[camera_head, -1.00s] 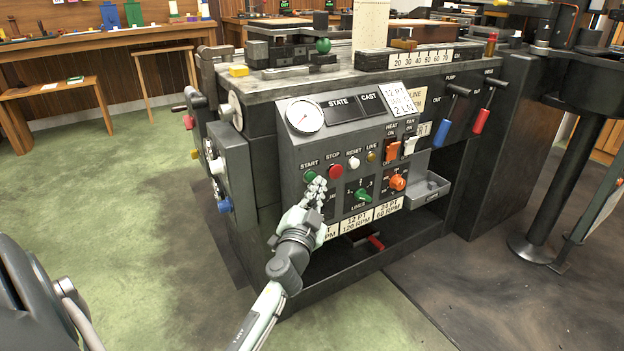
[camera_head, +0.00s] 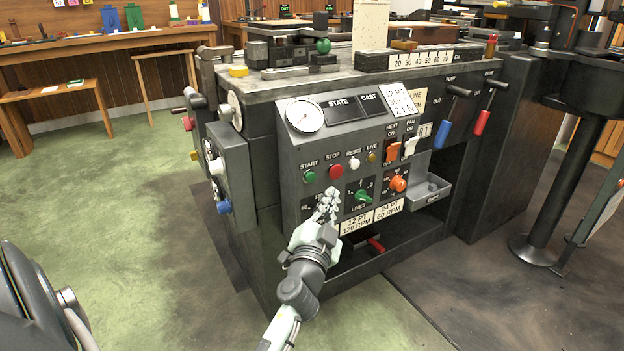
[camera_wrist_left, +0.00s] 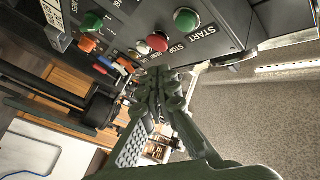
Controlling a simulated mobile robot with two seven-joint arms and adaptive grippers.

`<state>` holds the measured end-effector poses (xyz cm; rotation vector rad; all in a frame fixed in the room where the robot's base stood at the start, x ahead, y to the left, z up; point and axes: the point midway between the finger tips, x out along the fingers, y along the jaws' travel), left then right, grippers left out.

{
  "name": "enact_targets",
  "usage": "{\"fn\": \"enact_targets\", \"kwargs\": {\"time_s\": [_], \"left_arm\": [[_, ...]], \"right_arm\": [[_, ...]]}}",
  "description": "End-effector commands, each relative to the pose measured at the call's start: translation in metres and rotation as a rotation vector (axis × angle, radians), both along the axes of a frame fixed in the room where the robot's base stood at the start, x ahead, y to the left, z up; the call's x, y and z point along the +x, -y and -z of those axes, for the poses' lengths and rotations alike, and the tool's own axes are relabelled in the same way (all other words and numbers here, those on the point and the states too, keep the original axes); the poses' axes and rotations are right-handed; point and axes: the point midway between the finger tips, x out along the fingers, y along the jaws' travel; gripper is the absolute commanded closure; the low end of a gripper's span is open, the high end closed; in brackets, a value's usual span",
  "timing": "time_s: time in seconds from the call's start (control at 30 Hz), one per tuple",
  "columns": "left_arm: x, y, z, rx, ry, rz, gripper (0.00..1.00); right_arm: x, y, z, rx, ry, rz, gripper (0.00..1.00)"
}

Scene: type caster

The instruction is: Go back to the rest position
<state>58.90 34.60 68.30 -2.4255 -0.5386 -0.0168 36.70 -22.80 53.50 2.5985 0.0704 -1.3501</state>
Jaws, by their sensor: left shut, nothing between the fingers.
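My left gripper (camera_head: 330,200) is shut and empty. In the head view it is in front of the lower left of the caster's grey control panel (camera_head: 300,160), below the green START button (camera_head: 309,177) and red STOP button (camera_head: 336,171). The gripper hides part of the panel's lower left. In the left wrist view the shut fingers (camera_wrist_left: 160,88) point toward the panel, with the START button (camera_wrist_left: 187,20) and STOP button (camera_wrist_left: 157,41) beyond them. I cannot tell whether the fingertips touch the panel. My right gripper is not in view.
The panel also has a green LINES knob (camera_head: 363,196), an orange knob (camera_head: 398,183) and a small grey tray (camera_head: 430,190) at its right. Blue (camera_head: 442,133) and red (camera_head: 481,122) lever handles stick out farther right. The green floor (camera_head: 130,230) at left is mostly clear.

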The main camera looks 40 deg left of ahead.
Motion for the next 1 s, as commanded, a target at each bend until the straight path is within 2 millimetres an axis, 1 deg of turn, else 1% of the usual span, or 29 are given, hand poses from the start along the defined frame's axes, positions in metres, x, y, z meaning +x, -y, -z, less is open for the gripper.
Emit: {"fn": "enact_targets", "kwargs": {"time_s": [0.37, 0.47, 0.53, 0.57, 0.6, 0.67, 0.7, 0.77, 0.8, 0.87, 0.9, 1.0], "left_arm": [[-0.001, -0.001, 0.001, -0.003, -0.004, -0.002, 1.00], [-0.008, -0.007, 0.011, -0.046, -0.045, -0.027, 1.00], [-0.021, -0.014, 0.032, -0.116, -0.123, -0.066, 1.00], [-0.029, -0.017, 0.045, -0.155, -0.172, -0.086, 1.00], [-0.043, -0.019, 0.067, -0.213, -0.254, -0.112, 1.00], [-0.067, -0.016, 0.103, -0.298, -0.395, -0.142, 1.00], [-0.086, -0.011, 0.127, -0.348, -0.495, -0.155, 1.00], [-0.116, 0.000, 0.159, -0.417, -0.647, -0.162, 1.00], [-0.136, 0.009, 0.178, -0.456, -0.743, -0.161, 1.00], [-0.166, 0.025, 0.201, -0.506, -0.879, -0.152, 1.00], [-0.185, 0.034, 0.213, -0.532, -0.960, -0.143, 1.00], [-0.224, 0.056, 0.233, -0.582, -1.121, -0.113, 1.00]], "right_arm": [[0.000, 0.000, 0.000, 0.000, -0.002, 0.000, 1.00], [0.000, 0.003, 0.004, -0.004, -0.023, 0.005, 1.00], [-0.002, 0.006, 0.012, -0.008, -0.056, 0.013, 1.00], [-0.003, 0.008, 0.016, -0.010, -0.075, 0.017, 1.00], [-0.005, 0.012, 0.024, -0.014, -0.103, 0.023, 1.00], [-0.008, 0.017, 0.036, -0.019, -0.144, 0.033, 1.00], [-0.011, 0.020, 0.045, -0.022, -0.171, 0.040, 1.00], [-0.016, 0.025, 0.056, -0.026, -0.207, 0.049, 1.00], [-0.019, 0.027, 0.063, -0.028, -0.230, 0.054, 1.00], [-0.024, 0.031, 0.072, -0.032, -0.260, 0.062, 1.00], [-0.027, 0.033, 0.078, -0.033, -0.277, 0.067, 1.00], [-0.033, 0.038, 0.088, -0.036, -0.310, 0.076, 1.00]]}}
